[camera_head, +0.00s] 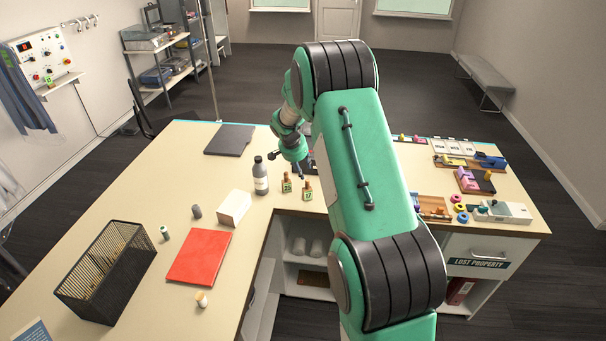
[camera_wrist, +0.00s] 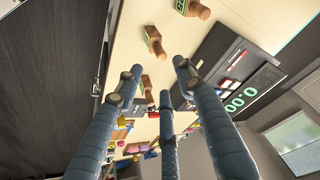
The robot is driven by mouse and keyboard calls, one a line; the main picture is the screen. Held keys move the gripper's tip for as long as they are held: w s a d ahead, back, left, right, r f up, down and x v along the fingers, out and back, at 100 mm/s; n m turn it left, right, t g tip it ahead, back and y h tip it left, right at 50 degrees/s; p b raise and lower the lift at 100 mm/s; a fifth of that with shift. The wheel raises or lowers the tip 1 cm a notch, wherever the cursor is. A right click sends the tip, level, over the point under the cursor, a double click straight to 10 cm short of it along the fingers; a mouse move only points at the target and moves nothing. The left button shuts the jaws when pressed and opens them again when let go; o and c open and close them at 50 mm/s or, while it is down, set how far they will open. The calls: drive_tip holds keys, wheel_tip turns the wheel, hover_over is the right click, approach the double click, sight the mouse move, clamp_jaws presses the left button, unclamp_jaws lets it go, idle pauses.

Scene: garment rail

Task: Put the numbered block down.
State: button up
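Two small numbered blocks with green labels and wooden knobs stand on the table in the head view, one on the left (camera_head: 287,184) and one on the right (camera_head: 307,192). Their numbers are too small to read surely. The wrist view shows a green-labelled block at the top (camera_wrist: 192,8), another below it (camera_wrist: 155,40), and a small brown piece (camera_wrist: 146,84) seen between my fingers. My gripper (camera_head: 299,172) is low over the table just behind the blocks. Its three fingers (camera_wrist: 157,80) are spread in the wrist view, and I see nothing gripped.
A grey bottle (camera_head: 260,178) and white box (camera_head: 235,207) stand left of the blocks. A red folder (camera_head: 200,256) and mesh basket (camera_head: 106,270) lie farther left. A device with a green display (camera_wrist: 235,100) is near the fingers. Trays and small parts (camera_head: 470,180) fill the right.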

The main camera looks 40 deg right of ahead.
drive_tip(key=shift+a+r, duration=0.2)
drive_tip(key=shift+r, duration=0.25)
idle(0.4)
drive_tip(key=s+a+r+n+t+y, duration=0.1)
drive_tip(key=s+a+r+n, duration=0.2)
drive_tip(key=s+a+r, duration=0.75)
drive_tip(key=s+a+r+n+t, duration=0.1)
drive_tip(key=s+a+r+n, duration=0.2)
drive_tip(key=s+a+r, duration=0.75)
drive_tip(key=s+a+r+n+y, duration=0.1)
drive_tip(key=s+a+r+n, duration=0.2)
drive_tip(key=s+a, duration=0.5)
drive_tip(key=s+a+r+n+t+y, duration=0.1)
drive_tip(key=s+a+r+n, duration=0.3)
drive_tip(key=s+a, duration=0.5)
drive_tip(key=s+y, duration=0.1)
drive_tip(key=s, duration=0.6)
drive_tip(key=shift+a+r+n+t, duration=0.15)
drive_tip(key=shift+a+n+t, duration=0.15)
drive_tip(key=shift+n, duration=0.1)
